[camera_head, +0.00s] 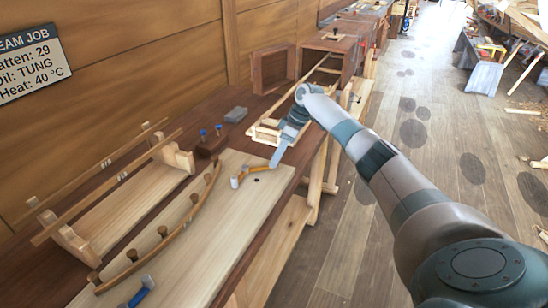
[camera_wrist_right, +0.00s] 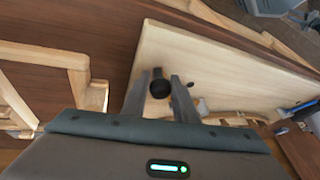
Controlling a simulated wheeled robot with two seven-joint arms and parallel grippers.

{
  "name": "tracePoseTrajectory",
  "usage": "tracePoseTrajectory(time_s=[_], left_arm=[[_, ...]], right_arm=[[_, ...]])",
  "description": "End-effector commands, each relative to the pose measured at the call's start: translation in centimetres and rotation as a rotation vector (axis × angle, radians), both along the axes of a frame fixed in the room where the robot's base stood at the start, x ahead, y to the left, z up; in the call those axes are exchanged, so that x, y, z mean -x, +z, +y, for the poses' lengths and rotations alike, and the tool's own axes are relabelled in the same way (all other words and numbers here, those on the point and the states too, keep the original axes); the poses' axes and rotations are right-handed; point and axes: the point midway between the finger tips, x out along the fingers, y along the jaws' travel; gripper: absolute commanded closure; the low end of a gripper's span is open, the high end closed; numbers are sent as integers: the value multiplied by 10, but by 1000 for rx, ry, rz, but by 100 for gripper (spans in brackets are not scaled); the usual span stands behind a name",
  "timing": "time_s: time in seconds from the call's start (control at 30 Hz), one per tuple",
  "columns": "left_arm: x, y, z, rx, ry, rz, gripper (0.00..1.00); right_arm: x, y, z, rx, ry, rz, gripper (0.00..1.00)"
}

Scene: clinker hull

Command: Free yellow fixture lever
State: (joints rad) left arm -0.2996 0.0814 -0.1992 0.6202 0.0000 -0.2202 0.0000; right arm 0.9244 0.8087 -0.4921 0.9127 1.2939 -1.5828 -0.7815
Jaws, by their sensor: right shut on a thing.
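A curved wooden strip (camera_head: 178,234) stands along pegs on the board. My left gripper is not in view.
A blue-handled lever (camera_head: 139,292) is at the board's lower left end. A wooden rack (camera_head: 110,205) with long strips stands behind the board. A small block with blue pegs (camera_head: 211,142) and a grey block (camera_head: 236,115) lie near the wall. The floor at right is largely open.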

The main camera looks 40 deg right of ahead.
Motion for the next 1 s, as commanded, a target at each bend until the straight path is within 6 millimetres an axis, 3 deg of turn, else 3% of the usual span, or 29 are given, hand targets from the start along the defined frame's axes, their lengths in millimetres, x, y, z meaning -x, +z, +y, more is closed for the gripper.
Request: tracePoseTrajectory(time_s=[0.13,0.17,0.23,0.67,1.0], left_arm=[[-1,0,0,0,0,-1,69],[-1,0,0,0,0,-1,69],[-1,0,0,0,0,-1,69],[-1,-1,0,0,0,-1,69],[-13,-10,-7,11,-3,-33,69]], right_arm=[[-2,2,-1,2,-2,-7,100],[-2,2,-1,2,-2,-7,72],[-2,2,-1,2,-3,-6,56],[-1,4,-2,1,-2,-4,56],[6,38,-17,2,-2,-7,56]])
